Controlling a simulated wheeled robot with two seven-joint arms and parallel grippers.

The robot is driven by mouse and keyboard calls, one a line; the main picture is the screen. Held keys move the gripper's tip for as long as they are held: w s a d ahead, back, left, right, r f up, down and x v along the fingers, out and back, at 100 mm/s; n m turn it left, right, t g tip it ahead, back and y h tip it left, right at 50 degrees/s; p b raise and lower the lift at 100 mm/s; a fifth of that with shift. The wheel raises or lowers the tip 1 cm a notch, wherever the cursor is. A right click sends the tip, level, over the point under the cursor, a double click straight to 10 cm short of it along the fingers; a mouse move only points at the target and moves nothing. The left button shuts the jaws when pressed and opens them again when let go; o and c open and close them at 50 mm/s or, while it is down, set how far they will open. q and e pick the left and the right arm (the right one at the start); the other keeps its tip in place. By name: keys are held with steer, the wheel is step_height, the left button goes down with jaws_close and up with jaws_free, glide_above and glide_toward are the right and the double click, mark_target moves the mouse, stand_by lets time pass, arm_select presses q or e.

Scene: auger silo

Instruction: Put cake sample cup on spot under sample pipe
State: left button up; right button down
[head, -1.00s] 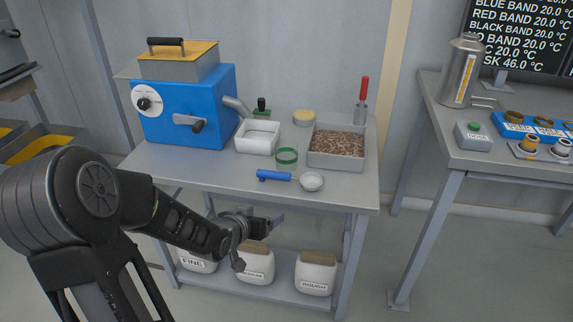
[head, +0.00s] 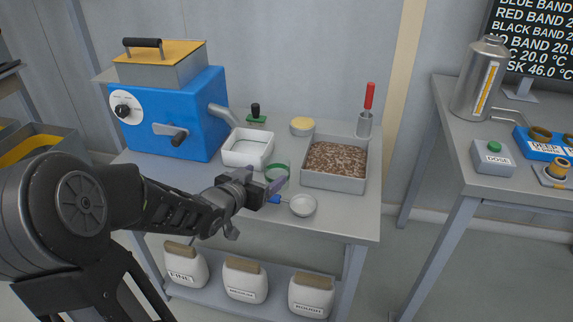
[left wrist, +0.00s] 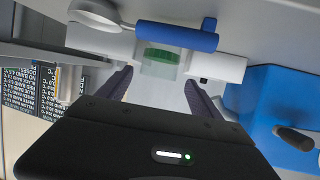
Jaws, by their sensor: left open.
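A clear cup with a green band (head: 281,163), likely the sample cup, stands on the table between a white tray and a grain tray. It also shows in the left wrist view (left wrist: 160,58), between and beyond the fingertips. My left gripper (head: 277,186) is open and empty at the cup's near side, partly covering it in the head view. A grey pipe (head: 222,116) slopes from the blue machine (head: 172,110) toward the white tray (head: 248,147). I cannot tell whether this is the sample pipe. No marked spot is clear to see. My right gripper is out of view.
A scoop with a blue handle (left wrist: 175,36) and pale bowl (head: 303,205) lies by the front edge, close to my left gripper. The grain tray (head: 334,183) and a red-handled tool (head: 368,98) stand right. Labelled jars (head: 245,280) fill the lower shelf.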

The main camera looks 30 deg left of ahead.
mark_target(270, 172)
arm_select(q)
steer(key=shift+w, duration=0.4)
steer(key=shift+s, duration=0.1)
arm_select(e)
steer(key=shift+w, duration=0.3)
arm_select(q)
steer(key=shift+s+r, duration=0.1)
steer(key=shift+x, duration=0.95)
steer(key=shift+w+f, duration=0.2)
steer(key=shift+w, duration=0.15)
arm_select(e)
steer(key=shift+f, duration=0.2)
arm_select(q)
steer(key=b+x, duration=0.1)
steer(key=x, duration=0.4)
steer(key=shift+w+f, duration=0.1)
steer(key=shift+f, duration=0.15)
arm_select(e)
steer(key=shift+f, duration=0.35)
